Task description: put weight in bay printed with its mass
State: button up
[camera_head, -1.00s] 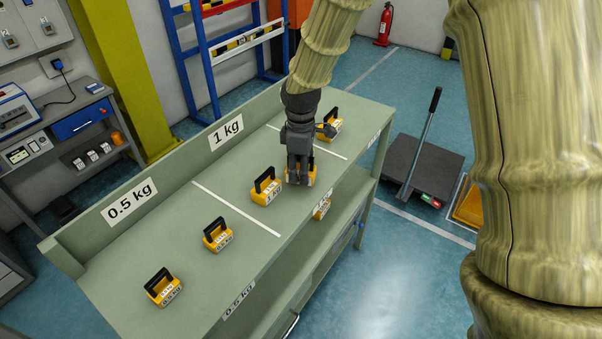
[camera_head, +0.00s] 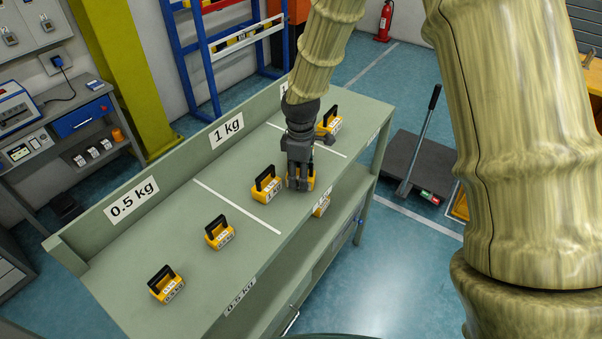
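My gripper (camera_head: 299,183) points down over the bench top in the 1 kg bay. A yellow weight (camera_head: 308,180) is at its fingers and mostly hidden by them; I cannot tell whether they are closed on it. Another yellow weight with a black handle (camera_head: 266,184) stands just left of it in the same bay. Two yellow weights, one nearer the middle (camera_head: 219,232) and one at the front left (camera_head: 166,284), stand in the 0.5 kg bay. A further weight (camera_head: 329,121) stands in the far bay, whose back label is mostly hidden by my arm.
White lines (camera_head: 237,207) divide the green bench (camera_head: 120,282) into bays. Back labels read 0.5 kg (camera_head: 131,200) and 1 kg (camera_head: 226,129). A dark platform with a lever (camera_head: 419,168) stands on the floor at right.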

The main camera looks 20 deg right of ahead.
jog(key=shift+r, duration=0.1)
jog(key=shift+r+b, duration=1.95)
jog(key=shift+r, duration=4.05)
